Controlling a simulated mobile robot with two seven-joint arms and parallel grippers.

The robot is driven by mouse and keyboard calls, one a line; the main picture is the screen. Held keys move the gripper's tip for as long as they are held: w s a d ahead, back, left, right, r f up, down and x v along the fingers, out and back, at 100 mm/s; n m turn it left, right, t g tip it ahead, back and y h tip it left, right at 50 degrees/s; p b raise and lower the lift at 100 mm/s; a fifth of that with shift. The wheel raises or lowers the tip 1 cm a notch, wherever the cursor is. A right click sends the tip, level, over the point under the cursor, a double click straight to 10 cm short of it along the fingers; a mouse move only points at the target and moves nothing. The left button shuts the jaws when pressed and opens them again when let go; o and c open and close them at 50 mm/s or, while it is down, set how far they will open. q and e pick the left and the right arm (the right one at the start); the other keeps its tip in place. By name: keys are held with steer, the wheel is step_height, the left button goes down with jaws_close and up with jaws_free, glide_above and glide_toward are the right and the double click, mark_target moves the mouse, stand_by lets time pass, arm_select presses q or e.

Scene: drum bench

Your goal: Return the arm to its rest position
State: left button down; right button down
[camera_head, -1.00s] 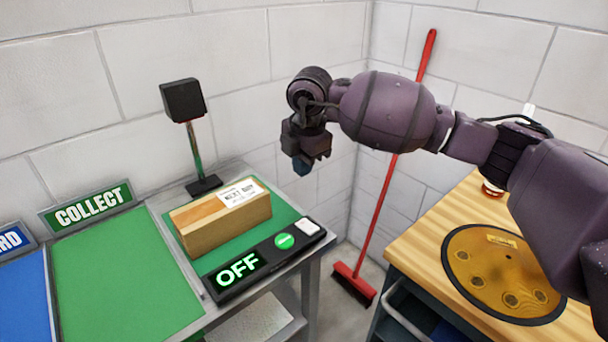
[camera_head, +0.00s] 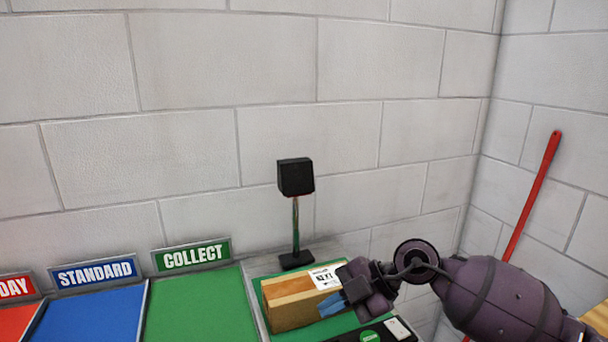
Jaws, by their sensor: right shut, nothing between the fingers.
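My right arm comes in from the lower right of the head view. The box has a white label and lies on a green pad (camera_head: 262,270). My left gripper is not in view.
A black box-shaped device on a post (camera_head: 295,178) stands behind the box. Green COLLECT (camera_head: 195,300), blue STANDARD (camera_head: 92,315) and red (camera_head: 14,318) areas lie to the left. A dark panel with a green button (camera_head: 370,336) is in front. A red broom handle (camera_head: 532,192) leans at right.

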step_height(320, 180, up, 7)
steer(key=s+m+t+y, duration=0.2)
steer(key=m+t+y, duration=0.6)
steer(key=t, duration=0.4)
steer(key=d+f+m+t+h, duration=0.4)
steer(key=d+m+h, duration=0.3)
steer(key=m+h, duration=0.1)
steer(key=d+f+m+t+h, duration=0.3)
steer(key=d+m+h, duration=0.4)
steer(key=h, duration=0.1)
steer(key=s+d+f+m+g+h, duration=0.45)
steer(key=s+d+f+g, duration=0.3)
steer(key=s+f, duration=0.4)
steer(key=s+d+f+n+g, duration=0.1)
steer(key=s+f+g, duration=0.3)
steer(key=s, duration=0.4)
steer(key=s+f+n+g, duration=0.1)
steer(key=s+f+g, duration=0.25)
steer(key=s, duration=0.35)
steer(key=w+f+t+y, duration=0.1)
steer(key=w+f+t, duration=0.6)
steer(key=f, duration=0.3)
steer(key=shift+t, duration=0.3)
steer(key=shift+w+f, duration=0.1)
steer(key=shift+w, duration=0.05)
